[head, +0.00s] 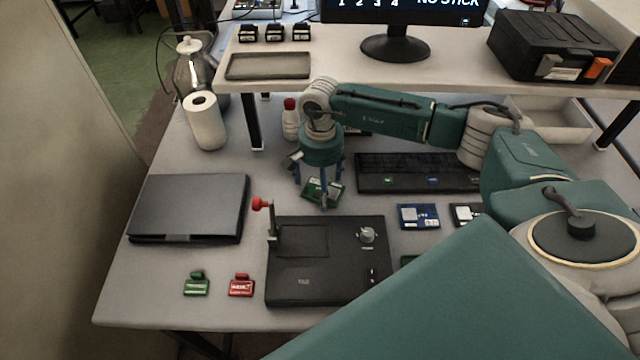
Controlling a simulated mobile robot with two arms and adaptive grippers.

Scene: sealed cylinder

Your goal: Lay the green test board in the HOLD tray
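The green test board (313,188) is below my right gripper (322,188), in front of the black tray's left end. The gripper points down, and one finger crosses in front of the board. I cannot tell whether the fingers pinch the board or only stand around it, nor whether it touches the table. A long black tray (385,161) with small green and blue labels lies to the right of the gripper. The labels are too small to read, so I cannot tell if it is the HOLD tray. My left gripper is not in view.
A black test fixture (325,286) with a red-knobbed lever (262,204) stands in front. A closed laptop-like slab (189,207), green tag (196,286) and red tag (241,287) lie left. A white-red bottle (290,122) and raised shelf (440,66) are behind.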

